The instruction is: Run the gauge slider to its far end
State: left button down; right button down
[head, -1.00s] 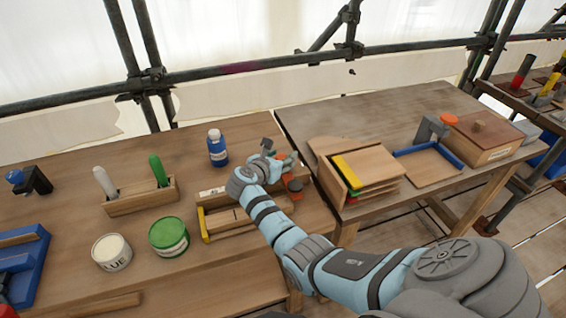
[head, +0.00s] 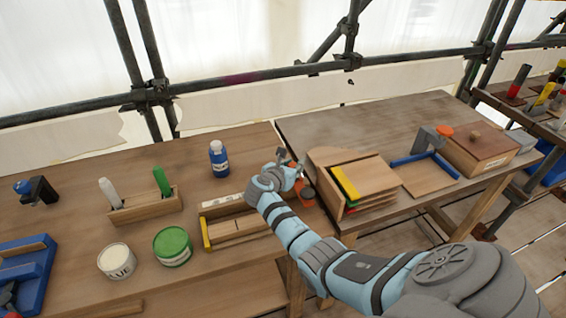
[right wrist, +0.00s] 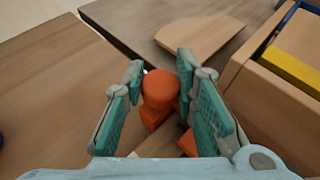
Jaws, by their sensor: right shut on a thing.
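The gauge (head: 240,228) is a long wooden piece with a yellow left end on the left workbench. My right gripper (head: 291,163) is over its right part and hides some of it. In the right wrist view, an orange round knob (right wrist: 160,88), which looks like the slider's, stands between the teal fingers of my right gripper (right wrist: 158,90), which is shut on it. More orange (right wrist: 188,143) shows below the knob, and orange also shows just right of the gripper in the head view. My left gripper is not in view.
A wooden rack with yellow, green and red strips (head: 347,185) stands close right of the gripper. A blue bottle (head: 219,160) stands behind the gauge. A green can (head: 172,246) and a white can (head: 117,262) stand left. Bare bench lies between bottle and gripper.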

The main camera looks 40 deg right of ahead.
jog(key=shift+d, duration=0.2)
jog(key=c, duration=1.5)
grip_release()
jog(key=shift+c, duration=0.2)
jog(key=shift+o, duration=1.3)
jog(key=shift+s+d, duration=0.1)
jog(key=shift+d, duration=0.1)
jog(key=shift+a, duration=0.3)
jog(key=v, duration=1.1)
jog(key=shift+s+a, duration=0.2)
